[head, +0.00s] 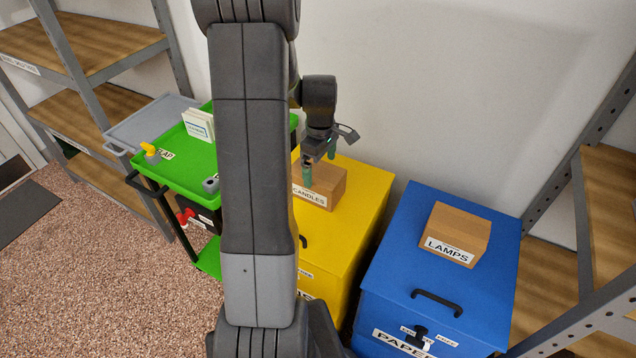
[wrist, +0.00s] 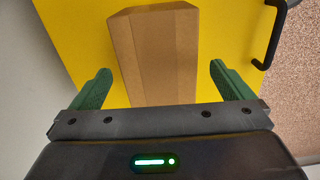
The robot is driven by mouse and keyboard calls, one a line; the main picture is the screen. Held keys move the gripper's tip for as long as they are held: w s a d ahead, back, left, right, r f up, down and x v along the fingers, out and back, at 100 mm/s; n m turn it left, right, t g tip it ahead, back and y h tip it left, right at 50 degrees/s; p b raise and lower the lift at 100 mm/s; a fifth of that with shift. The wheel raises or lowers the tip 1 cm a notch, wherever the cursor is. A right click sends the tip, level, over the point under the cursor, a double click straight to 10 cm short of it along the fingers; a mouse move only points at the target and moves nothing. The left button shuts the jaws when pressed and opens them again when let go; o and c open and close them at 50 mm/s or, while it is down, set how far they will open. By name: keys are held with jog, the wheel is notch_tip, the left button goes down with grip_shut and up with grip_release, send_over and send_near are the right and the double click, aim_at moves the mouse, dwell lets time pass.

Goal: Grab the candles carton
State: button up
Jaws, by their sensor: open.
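The candles carton (head: 326,184) is a brown cardboard box with a white CANDLES label. It sits on top of the yellow chest (head: 365,195), and my arm partly covers its left side in the head view. In the wrist view the carton (wrist: 155,55) lies ahead of my gripper (wrist: 160,88), between the lines of the two green fingers. The fingers are spread wider than the carton, with a gap on each side. In the head view my gripper (head: 320,165) is above the carton, pointing down. I cannot tell how high the fingertips are over it.
A blue chest (head: 400,240) with a LAMPS carton (head: 456,232) stands to the right. A green cart (head: 185,170) with small items stands to the left. A black handle (wrist: 272,35) sticks up from the yellow chest. Metal shelves flank both sides, with a wall behind.

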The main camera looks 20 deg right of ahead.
aim_at(317, 170)
jog(key=shift+w+a+f, duration=0.15)
jog(key=shift+a+f, duration=0.1)
jog(key=shift+a, duration=0.05)
jog(key=shift+a+f, duration=0.1)
jog(key=shift+f, duration=0.25)
jog(key=shift+w+f, duration=0.15)
jog(key=shift+f, duration=0.95)
jog(key=shift+w+f, duration=0.15)
jog(key=shift+f, duration=0.9)
jog(key=c, duration=1.1)
